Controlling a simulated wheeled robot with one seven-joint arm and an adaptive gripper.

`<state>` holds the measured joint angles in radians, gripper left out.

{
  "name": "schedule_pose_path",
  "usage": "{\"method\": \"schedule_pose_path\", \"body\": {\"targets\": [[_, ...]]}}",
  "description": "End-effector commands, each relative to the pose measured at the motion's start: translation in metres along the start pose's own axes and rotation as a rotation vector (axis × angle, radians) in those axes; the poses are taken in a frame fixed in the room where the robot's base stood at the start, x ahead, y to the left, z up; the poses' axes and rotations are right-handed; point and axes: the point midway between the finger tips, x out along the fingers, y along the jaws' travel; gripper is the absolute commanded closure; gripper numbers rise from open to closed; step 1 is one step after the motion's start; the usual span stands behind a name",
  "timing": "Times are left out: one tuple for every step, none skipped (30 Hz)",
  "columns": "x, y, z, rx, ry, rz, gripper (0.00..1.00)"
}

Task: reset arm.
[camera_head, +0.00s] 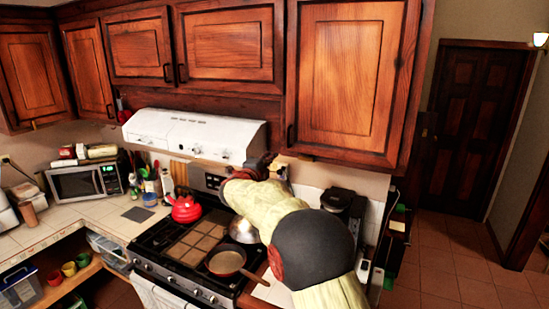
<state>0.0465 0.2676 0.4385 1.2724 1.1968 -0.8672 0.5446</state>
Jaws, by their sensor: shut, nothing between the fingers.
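My arm, pale yellow with a large dark joint, rises from the bottom right over the right side of the stove. Its far end, with my gripper (278,163), is small and dark just below the right end of the white range hood (190,137). My gripper is shut and empty. The fingers are hard to make out against the wall and the arm. I cannot tell whether it touches the hood or wall.
A red kettle (185,209), a pan (227,263) and a silvery domed lid (243,231) are on the stove (165,248). A dark coffee maker (343,201) stands right of my arm. Wooden cabinets (346,75) hang above. Open tiled floor (455,265) lies at right.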

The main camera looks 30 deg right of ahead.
Motion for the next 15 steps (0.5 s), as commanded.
{"method": "schedule_pose_path", "body": {"targets": [[-0.004,0.000,0.000,0.000,-0.001,0.000,1.00],[-0.005,0.000,0.000,0.000,0.000,0.000,1.00],[-0.006,0.000,0.000,0.000,0.000,0.000,1.00],[-0.006,0.000,0.000,0.000,0.000,0.000,1.00],[-0.006,0.000,0.000,0.001,0.001,0.000,1.00],[-0.006,-0.001,0.000,0.000,0.001,0.000,1.00],[-0.006,-0.001,0.000,-0.004,0.001,0.000,1.00],[-0.006,0.000,0.001,-0.013,-0.002,0.001,1.00],[-0.006,0.003,0.005,-0.027,-0.018,0.011,1.00],[-0.006,0.005,0.010,-0.038,-0.038,0.020,1.00],[-0.007,0.008,0.018,-0.057,-0.065,0.029,1.00],[-0.008,0.013,0.030,-0.090,-0.115,0.043,1.00],[-0.011,0.022,0.042,-0.129,-0.162,0.058,1.00],[-0.015,0.036,0.053,-0.174,-0.214,0.078,1.00],[-0.024,0.056,0.068,-0.243,-0.291,0.106,1.00]]}}
